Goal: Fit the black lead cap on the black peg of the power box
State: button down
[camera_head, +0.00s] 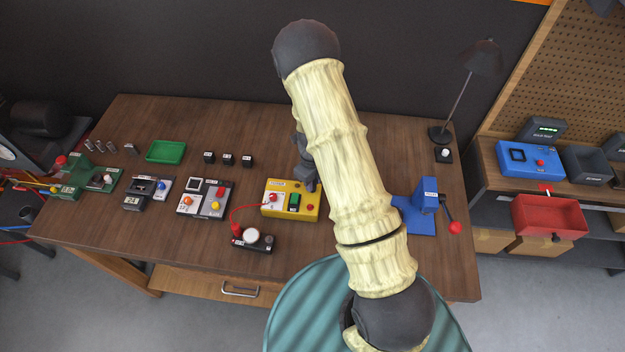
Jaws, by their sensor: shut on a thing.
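The yellow box (283,211), which I take for the power box, sits on the bench with a green switch, a red knob and a red lead cap on its left part. A red lead curves from it to a small dark unit (252,243) with a white dome. My gripper (312,186) is shut, low over the back right part of the yellow box, and mostly hidden by my arm. The thing in its jaws is dark and too small to make out; it may be the black lead cap. I cannot make out the black peg.
Left on the bench are a grey button box (205,205), a dark counter unit (137,201), a green device (93,178), a green tray (166,151) and small black blocks (228,159). A blue lever stand (419,220) is right of my arm. The front left bench top is clear.

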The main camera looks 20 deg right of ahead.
jog(key=shift+f+b, duration=0.3)
jog(key=shift+f, duration=0.15)
jog(key=c, duration=0.7)
grip_release()
jog(key=shift+c, duration=0.2)
jog(key=shift+s+r+p, duration=0.1)
jog(key=shift+r+p, duration=0.7)
jog(key=shift+r, duration=0.2)
jog(key=shift+r+p, duration=2.55)
jog(key=shift+r, duration=0.5)
